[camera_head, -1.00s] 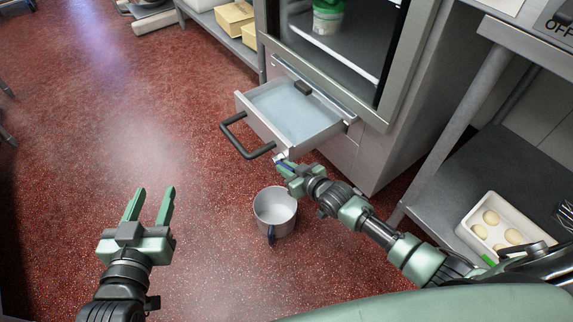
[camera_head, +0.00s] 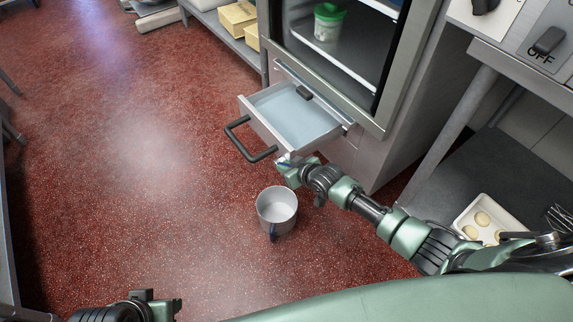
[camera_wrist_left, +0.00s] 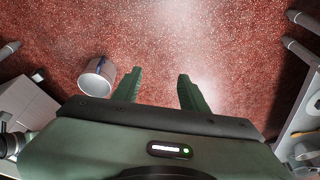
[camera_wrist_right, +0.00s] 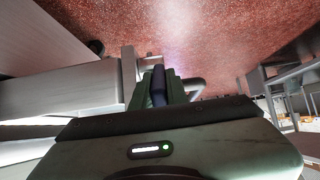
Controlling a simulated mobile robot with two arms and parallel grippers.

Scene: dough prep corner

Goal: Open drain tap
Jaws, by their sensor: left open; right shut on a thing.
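The drain tap is at the near right corner of the pulled-out drawer tray (camera_head: 262,124). Its blue lever (camera_wrist_right: 158,86) shows between my right fingers in the right wrist view. My right gripper (camera_head: 284,164) is shut on this lever; its fingers hide much of the tap. The tray holds a pale blue, flat surface that looks like water. A pot (camera_head: 276,211) with a blue handle stands on the floor below the tap, its inside empty-looking. My left gripper (camera_wrist_left: 158,80) is open and empty, low over the floor; only part of it shows in the head view.
A dark bar handle (camera_head: 247,141) sticks out from the tray front. The glass-doored cabinet (camera_head: 330,90) rises behind it. A steel table (camera_head: 445,165) with a tray of dough balls (camera_head: 481,221) stands at right. The red floor at left is clear.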

